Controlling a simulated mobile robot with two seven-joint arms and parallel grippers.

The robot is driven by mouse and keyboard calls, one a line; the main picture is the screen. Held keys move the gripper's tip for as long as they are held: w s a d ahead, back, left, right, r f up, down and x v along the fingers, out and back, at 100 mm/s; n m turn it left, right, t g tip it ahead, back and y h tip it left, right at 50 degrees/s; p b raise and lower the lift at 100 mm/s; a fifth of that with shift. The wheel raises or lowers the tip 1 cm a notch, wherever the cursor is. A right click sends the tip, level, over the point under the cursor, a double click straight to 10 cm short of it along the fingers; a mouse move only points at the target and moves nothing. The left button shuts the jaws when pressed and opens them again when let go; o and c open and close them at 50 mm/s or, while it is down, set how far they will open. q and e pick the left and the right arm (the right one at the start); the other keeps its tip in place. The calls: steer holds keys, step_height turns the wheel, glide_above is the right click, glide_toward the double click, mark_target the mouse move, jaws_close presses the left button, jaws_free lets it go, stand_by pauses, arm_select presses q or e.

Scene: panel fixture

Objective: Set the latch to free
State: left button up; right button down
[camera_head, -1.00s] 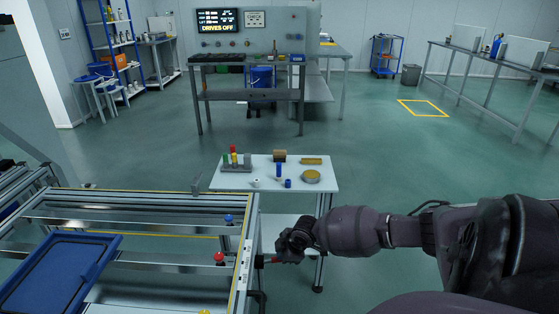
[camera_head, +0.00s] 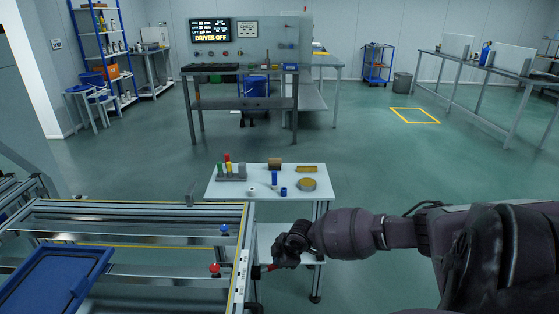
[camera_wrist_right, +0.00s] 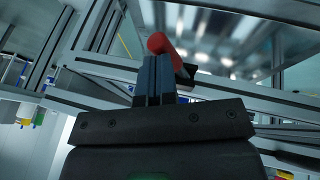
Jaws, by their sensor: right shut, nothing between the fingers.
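A red-tipped lever, which looks like the latch handle (camera_wrist_right: 160,43), shows just beyond my right fingertips in the right wrist view. My right gripper (camera_head: 268,267) is at that end of the frame, beside the lever. Its fingers (camera_wrist_right: 153,70) are shut together and empty, close to the lever; whether they touch it I cannot tell. The latch's markings are not readable. My left gripper is out of view.
The metal frame (camera_head: 130,208) carries a blue tray (camera_head: 55,280), a red knob (camera_head: 214,268) and a blue knob (camera_head: 224,230). A white side table (camera_head: 230,190) with several small parts stands behind my right gripper. Open floor lies to the right.

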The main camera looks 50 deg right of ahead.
steer(key=shift+s+a+f, duration=0.1)
steer(key=shift+s+f, duration=0.05)
steer(key=shift+f, duration=0.05)
stand_by(0.4)
